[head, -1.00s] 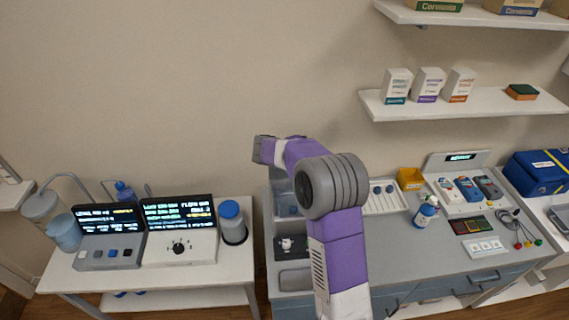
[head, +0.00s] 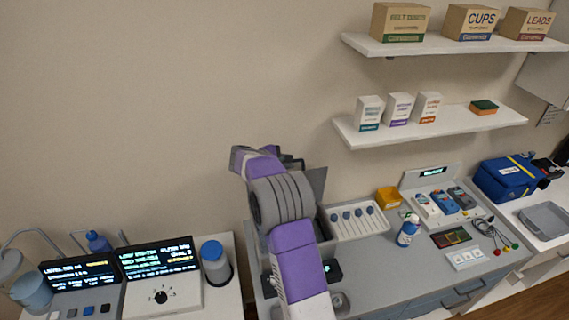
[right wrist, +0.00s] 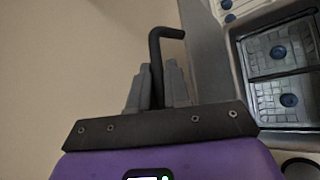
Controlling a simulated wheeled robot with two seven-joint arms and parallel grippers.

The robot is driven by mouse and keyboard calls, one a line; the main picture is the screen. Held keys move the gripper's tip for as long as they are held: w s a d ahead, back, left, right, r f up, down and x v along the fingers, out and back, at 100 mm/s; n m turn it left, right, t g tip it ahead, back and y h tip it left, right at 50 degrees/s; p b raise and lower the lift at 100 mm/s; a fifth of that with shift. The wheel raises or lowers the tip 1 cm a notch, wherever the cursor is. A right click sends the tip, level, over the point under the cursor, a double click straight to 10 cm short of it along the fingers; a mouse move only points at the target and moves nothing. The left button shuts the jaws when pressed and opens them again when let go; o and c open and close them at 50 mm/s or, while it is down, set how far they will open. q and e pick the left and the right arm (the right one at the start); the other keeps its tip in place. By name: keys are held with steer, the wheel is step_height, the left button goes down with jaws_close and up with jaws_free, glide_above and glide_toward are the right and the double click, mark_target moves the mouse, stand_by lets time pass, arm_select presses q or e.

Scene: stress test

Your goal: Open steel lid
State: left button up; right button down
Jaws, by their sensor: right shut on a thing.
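My right gripper (right wrist: 157,85) is shut on a black bent handle (right wrist: 168,33) in the right wrist view; the grey fingers sit on either side of its bar. The handle's bent end reaches the grey steel lid (right wrist: 205,60), which shows as a narrow slanting panel. In the head view the lid (head: 316,186) stands raised as a grey panel just behind and right of my purple right arm. The arm hides most of the box below and the gripper's fingertips there. My left gripper is not in view.
An open steel basin (right wrist: 275,75) with compartments and blue knobs lies right of the gripper. In the head view a white tray of blue-topped items (head: 358,222), a yellow bin (head: 388,198) and a bottle (head: 407,231) stand right. A shelf (head: 440,132) overhangs the counter.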

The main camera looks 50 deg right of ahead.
steer(key=c, duration=1.2)
jaws_free()
steer(key=shift+a, duration=0.1)
steer(key=b+v, duration=0.1)
steer(key=v, duration=0.6)
steer(key=shift+r, duration=0.15)
steer(key=shift+a, duration=0.1)
